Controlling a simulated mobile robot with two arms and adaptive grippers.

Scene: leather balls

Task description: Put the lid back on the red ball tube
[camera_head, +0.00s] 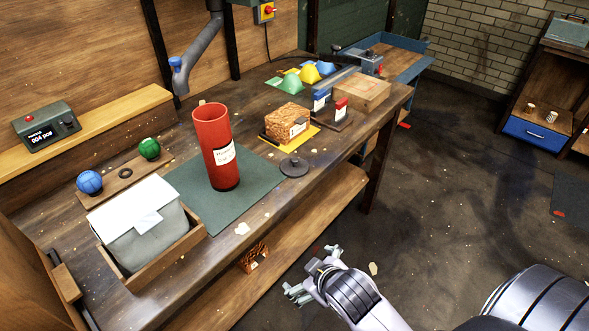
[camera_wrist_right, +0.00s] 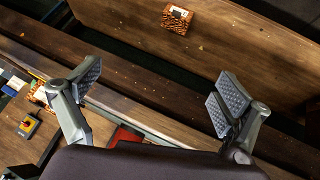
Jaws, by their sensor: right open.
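The red ball tube (camera_head: 211,135) stands upright on the green mat (camera_head: 258,185) on the workbench, with its top open. A dark grey round lid with a knob (camera_head: 294,167) lies flat on the bench to the right of the tube, beside the mat. My right gripper (camera_head: 313,272) is open and empty in front of the bench, apart from lid and tube. Its spread fingers also show in the right wrist view (camera_wrist_right: 158,92). My left gripper is not in view.
A crate with a grey bag (camera_head: 140,225) stands left of the tube. Blue (camera_head: 89,182) and green (camera_head: 149,148) balls sit behind it. A brown patterned block (camera_head: 287,122) and a wooden box (camera_head: 360,93) stand beyond the lid. A lower shelf (camera_head: 300,225) juts out below.

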